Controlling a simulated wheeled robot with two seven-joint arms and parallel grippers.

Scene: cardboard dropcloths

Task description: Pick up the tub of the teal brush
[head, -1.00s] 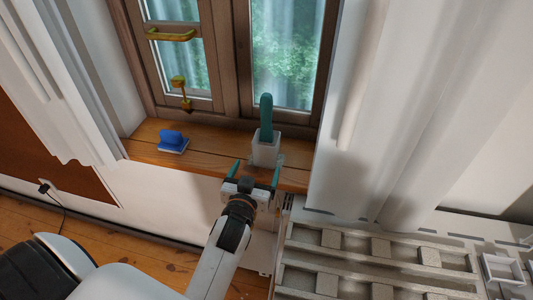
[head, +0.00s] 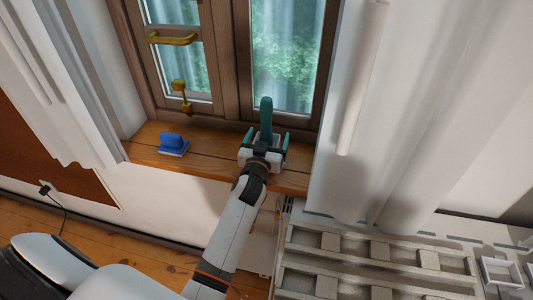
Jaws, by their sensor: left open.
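The teal brush (head: 266,116) stands upright in its pale tub on the wooden window sill, below the right window pane. The tub (head: 262,147) is mostly hidden behind my gripper. My left gripper (head: 266,139) is open, its teal fingers on the left and right sides of the tub. I cannot tell whether the fingers touch the tub. My right gripper is not in view.
A white curtain (head: 340,180) hangs close to the right. A window with a brass handle (head: 171,37) stands behind the sill.

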